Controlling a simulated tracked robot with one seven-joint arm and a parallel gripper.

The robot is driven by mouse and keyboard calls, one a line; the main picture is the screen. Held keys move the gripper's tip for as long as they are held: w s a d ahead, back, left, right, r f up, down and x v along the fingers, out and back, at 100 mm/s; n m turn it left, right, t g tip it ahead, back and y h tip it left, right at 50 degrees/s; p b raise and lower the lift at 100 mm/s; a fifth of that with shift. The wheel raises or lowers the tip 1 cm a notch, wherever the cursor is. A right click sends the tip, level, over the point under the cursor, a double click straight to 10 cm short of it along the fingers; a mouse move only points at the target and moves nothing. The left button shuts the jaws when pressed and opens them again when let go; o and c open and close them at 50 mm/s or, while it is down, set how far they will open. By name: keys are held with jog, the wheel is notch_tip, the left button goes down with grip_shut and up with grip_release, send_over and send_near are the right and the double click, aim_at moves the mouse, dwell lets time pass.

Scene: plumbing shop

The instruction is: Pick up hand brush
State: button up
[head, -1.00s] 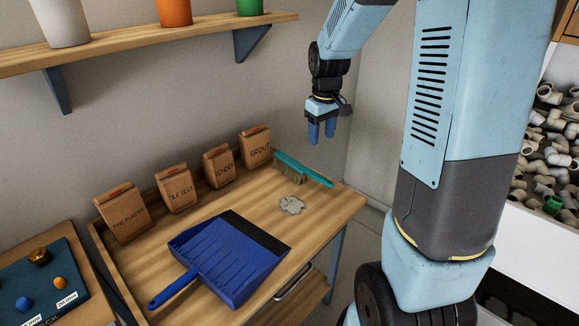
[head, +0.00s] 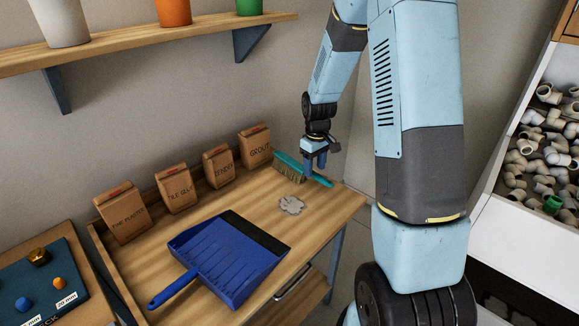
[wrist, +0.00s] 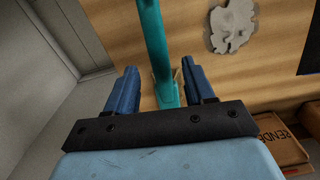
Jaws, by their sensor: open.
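The teal hand brush (head: 289,163) lies on the wooden bench at its back right corner, its bristles beside the GROUT bag and its handle toward the right edge. My gripper (head: 315,165) is open above the brush handle, fingers pointing down. In the wrist view the teal handle (wrist: 155,45) runs between the two blue fingers of my gripper (wrist: 160,85), with a gap on each side. Whether the fingertips are level with the handle cannot be told. Part of the handle is hidden behind the fingers in the head view.
A blue dustpan (head: 230,262) lies on the bench (head: 190,225). A grey patch of debris (head: 291,205) is near the brush. Several paper bags, including the GROUT bag (head: 255,146), stand along the back. A shelf (head: 120,47) hangs above. A bin of pipe fittings (head: 540,150) is at right.

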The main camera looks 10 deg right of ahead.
aim_at(313, 178)
jog(key=shift+a+f, duration=0.1)
jog(key=shift+f, duration=3)
grip_shut()
